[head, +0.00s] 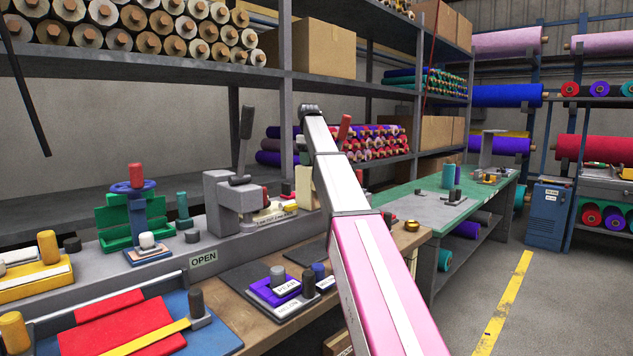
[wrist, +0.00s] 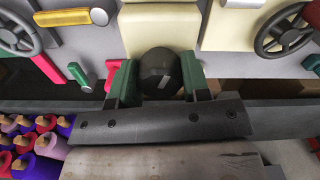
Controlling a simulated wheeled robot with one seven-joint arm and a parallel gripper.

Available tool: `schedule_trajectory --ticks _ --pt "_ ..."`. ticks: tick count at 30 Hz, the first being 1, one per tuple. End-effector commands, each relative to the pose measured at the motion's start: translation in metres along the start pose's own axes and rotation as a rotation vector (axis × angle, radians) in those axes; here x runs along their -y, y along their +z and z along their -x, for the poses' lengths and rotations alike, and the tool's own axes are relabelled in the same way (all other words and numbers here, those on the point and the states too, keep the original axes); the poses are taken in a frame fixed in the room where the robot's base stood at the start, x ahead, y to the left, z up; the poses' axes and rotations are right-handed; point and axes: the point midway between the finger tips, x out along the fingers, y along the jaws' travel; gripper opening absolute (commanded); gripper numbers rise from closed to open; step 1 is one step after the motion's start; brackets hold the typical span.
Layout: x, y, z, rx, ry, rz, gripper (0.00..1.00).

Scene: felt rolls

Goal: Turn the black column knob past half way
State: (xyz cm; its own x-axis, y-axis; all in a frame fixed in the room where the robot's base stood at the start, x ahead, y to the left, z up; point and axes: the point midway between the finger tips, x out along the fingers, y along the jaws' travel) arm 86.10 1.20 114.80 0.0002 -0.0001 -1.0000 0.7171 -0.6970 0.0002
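In the wrist view the black column knob (wrist: 158,66) is seen nearly end-on, in front of a cream block (wrist: 158,28). A short pale mark on its face leans slightly off upright. My gripper (wrist: 159,80) has one green-padded finger on each side of the knob. Both pads appear to touch it. How far the knob has been turned from its start cannot be told. In the head view my white and pink arm reaches over the bench and hides my gripper and the knob.
Coloured rolls (wrist: 40,145) lie lower left. The head view shows a crowded bench with an OPEN label (head: 203,258) and a green-topped table (head: 425,203).

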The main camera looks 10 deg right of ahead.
Motion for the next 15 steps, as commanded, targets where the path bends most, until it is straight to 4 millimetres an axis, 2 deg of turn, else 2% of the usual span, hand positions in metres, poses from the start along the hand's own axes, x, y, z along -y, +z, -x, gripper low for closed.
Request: schedule_trajectory --ticks 10,15 --pt "0.0001 0.0001 0.0 0.0 0.0 0.012 0.57" --pt "0.0 0.0001 0.0 0.0 0.0 0.157 0.57"
